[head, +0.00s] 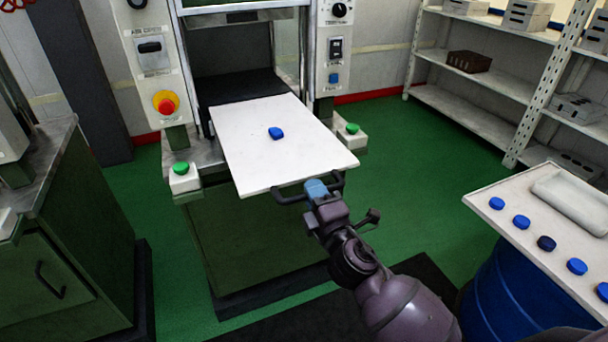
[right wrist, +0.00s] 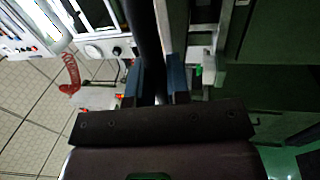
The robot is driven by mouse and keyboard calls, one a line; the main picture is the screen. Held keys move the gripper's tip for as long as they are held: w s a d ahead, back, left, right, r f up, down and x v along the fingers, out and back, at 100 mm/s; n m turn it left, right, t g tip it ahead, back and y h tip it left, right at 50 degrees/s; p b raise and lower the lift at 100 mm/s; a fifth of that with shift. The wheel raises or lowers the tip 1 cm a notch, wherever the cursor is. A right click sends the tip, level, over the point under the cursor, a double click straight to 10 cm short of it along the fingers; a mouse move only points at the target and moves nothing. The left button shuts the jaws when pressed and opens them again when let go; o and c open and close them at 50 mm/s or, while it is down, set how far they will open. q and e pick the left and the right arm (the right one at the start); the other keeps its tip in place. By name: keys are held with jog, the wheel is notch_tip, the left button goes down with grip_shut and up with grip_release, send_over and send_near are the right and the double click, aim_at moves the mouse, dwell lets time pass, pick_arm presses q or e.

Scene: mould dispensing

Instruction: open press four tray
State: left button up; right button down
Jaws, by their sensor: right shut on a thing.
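The press tray (head: 290,155) is a white slab that sticks out of the open press (head: 240,60) toward me in the head view. A small blue puck (head: 276,133) lies on it. A dark bar handle (head: 285,197) is on the tray's front edge. My right gripper (head: 317,188) is at this handle, its blue fingers shut on the bar. In the right wrist view the fingers (right wrist: 158,82) stand on either side of the dark handle bar (right wrist: 152,25). My left gripper is not in view.
Green buttons (head: 181,169) (head: 352,129) flank the tray. A white-topped table (head: 482,200) with several blue pucks and a pale block stands at right. Shelves (head: 480,75) are at back right, a green cabinet (head: 80,230) at left. Green floor is open between press and shelves.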

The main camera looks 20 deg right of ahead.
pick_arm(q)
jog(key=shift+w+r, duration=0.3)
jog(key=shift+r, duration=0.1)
pick_arm(e)
jog(key=shift+s, duration=2.2)
jog(key=c, duration=1.1)
grip_release()
pick_arm(q)
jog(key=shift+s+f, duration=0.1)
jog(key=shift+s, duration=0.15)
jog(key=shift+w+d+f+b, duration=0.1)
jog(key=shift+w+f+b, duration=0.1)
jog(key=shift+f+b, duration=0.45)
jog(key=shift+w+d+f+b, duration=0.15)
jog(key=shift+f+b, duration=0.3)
jog(key=shift+b, duration=0.3)
pick_arm(e)
jog(key=s+f, duration=0.2)
jog(key=s, duration=0.8)
jog(key=shift+s+d, duration=0.2)
jog(key=shift+s, duration=0.1)
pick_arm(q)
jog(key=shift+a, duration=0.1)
